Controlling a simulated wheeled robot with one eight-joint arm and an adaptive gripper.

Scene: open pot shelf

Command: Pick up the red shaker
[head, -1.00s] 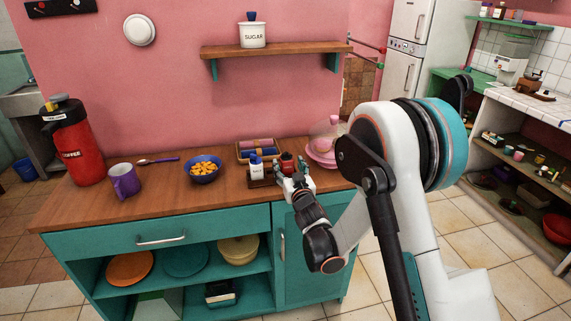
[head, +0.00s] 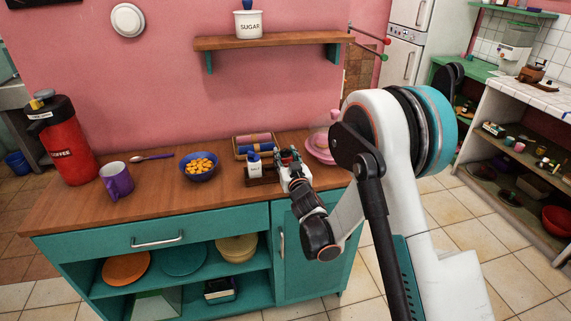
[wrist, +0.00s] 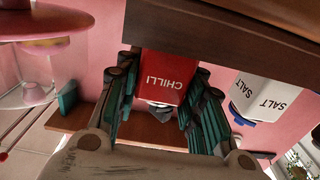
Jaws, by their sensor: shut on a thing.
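The red shaker (wrist: 165,75), lettered CHILLI, shows upside down in the wrist view between the two fingers. My gripper (wrist: 163,92) is shut on it, with a green-padded finger on each side. In the head view my gripper (head: 289,160) is at the right end of the small wooden rack (head: 262,180) on the counter, and it hides most of the red shaker. I cannot tell whether the shaker still touches the rack.
A white salt shaker (head: 254,164) with a blue top stands close on the left. A tray with rolled cloths (head: 253,141) lies behind, and a pink dish (head: 320,153) is to the right. A blue bowl (head: 199,174) is further left. A wall shelf (head: 275,42) hangs above.

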